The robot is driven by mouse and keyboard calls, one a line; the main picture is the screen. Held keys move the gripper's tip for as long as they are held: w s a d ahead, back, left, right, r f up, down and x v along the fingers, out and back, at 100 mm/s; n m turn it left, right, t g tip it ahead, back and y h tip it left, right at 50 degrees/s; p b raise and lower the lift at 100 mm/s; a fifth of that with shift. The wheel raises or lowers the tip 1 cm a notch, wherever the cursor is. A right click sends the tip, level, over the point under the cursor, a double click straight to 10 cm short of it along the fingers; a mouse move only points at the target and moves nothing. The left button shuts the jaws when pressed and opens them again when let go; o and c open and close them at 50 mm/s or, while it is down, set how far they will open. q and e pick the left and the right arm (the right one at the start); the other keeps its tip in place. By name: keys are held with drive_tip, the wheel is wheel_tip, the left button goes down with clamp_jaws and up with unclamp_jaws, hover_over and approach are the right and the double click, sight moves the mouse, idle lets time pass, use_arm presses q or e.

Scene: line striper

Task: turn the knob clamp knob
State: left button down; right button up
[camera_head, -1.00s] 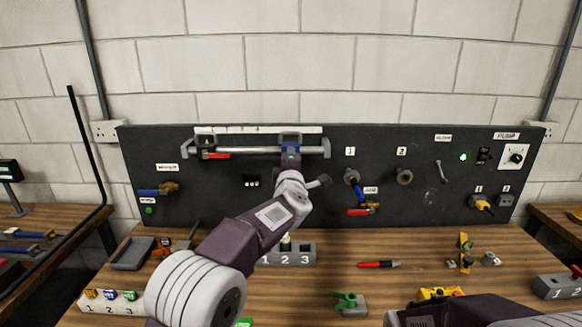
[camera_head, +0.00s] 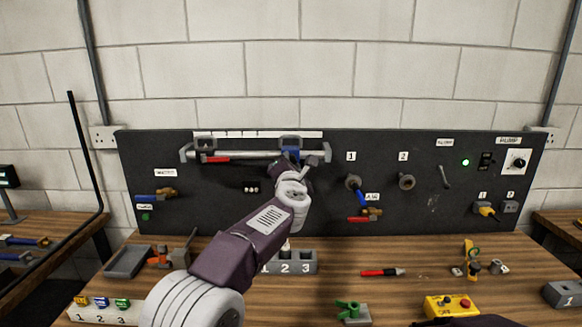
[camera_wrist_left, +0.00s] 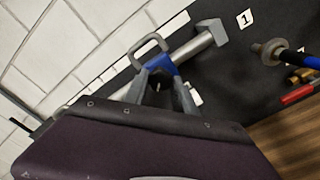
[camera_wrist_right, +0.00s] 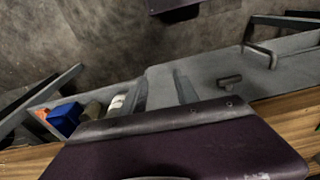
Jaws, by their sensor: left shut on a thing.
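A grey sliding-bar clamp (camera_head: 240,155) with a red part (camera_head: 215,159) near its left end is mounted along the top left of the black panel. Its blue knob (camera_head: 291,154) sits toward the right part of the bar. My left gripper (camera_head: 289,160) is at this knob, its fingers closed on either side of it. In the left wrist view the blue knob (camera_wrist_left: 161,60) shows between the two fingertips, which partly cover it. My right gripper (camera_wrist_right: 160,92) is open, fingers apart with nothing between them, away from the clamp. Only a dark part of my right arm shows in the head view.
To the right on the panel are a port with a blue lever (camera_head: 361,197), a second port (camera_head: 406,182) and a hanging wrench (camera_head: 445,176). On the bench are a numbered grey block (camera_head: 305,266), a red pen (camera_head: 382,272), a green clamp (camera_head: 350,310) and a yellow box (camera_head: 450,306).

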use_arm(q)
drive_tip(key=shift+f+n, duration=0.3)
drive_tip(key=shift+f, duration=0.05)
idle(0.3)
drive_tip(key=c, duration=1)
unclamp_jaws()
drive_tip(key=shift+r, duration=0.15)
drive_tip(key=shift+s, duration=0.1)
drive_tip(key=s+b, duration=0.3)
drive_tip(key=s, duration=0.6)
drive_tip(key=shift+b, duration=0.4)
